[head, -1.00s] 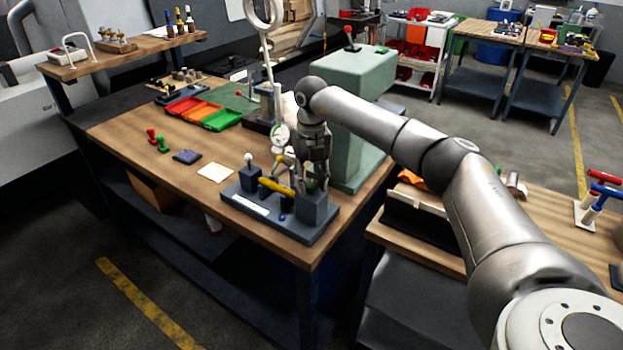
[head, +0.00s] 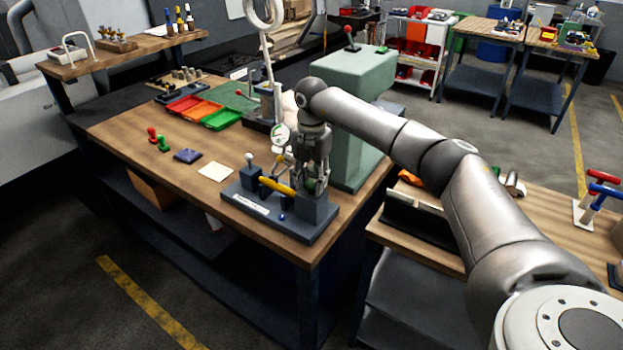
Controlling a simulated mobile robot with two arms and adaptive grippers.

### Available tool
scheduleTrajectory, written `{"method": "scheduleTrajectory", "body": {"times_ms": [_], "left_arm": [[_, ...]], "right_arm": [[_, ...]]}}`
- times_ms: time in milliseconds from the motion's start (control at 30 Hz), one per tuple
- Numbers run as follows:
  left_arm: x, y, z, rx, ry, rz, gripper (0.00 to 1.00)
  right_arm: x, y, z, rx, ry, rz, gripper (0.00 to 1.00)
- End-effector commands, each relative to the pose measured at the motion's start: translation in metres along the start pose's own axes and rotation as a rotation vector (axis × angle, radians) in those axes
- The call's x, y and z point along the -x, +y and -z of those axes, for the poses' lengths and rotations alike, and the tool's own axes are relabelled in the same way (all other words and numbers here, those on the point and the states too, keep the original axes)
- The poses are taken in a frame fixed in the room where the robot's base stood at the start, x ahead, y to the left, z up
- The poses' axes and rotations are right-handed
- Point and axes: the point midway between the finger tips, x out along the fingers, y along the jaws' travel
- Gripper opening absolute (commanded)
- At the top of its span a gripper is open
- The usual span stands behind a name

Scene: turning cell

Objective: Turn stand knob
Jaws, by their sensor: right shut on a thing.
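A dark fixture stand (head: 240,205) sits at the front right corner of the wooden bench. It carries a white ball-topped lever (head: 248,160), a yellow bar (head: 277,187), a small blue knob (head: 282,217) and a dark block at its right end. A dial gauge (head: 281,134) stands just behind it. My right gripper (head: 308,185) points down over the right part of the stand. It is shut on a small greenish knob (head: 311,184), mostly hidden between its fingers. My left gripper is not in view.
A tall pale green machine block (head: 350,90) stands close behind my right gripper. Red, orange and green trays (head: 222,119), a dark pad (head: 187,156) and a cream square (head: 215,171) lie on the bench. The bench's front left is clear.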

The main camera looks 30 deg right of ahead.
Motion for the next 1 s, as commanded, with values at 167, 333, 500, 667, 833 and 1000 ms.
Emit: {"method": "scheduleTrajectory", "body": {"times_ms": [167,333,500,667,833,1000], "left_arm": [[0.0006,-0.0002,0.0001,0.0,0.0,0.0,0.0],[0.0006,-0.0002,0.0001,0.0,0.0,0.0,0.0],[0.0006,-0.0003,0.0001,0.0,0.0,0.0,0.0],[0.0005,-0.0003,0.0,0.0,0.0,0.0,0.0],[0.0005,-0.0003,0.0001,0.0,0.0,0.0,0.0],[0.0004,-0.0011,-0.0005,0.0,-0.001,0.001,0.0]], "right_arm": [[0.0021,0.0009,-0.0011,-0.026,-0.003,-0.005,0.12],[0.002,0.0009,-0.0011,-0.031,-0.003,-0.005,0.12],[0.0021,0.0009,-0.0012,-0.03,-0.003,-0.005,0.12],[0.002,0.0008,-0.001,-0.03,-0.003,-0.005,0.48],[0.001,0.0004,-0.0006,-0.029,-0.002,-0.003,0.58],[0.0006,0.0003,-0.0003,-0.028,-0.001,-0.001,0.58]]}}
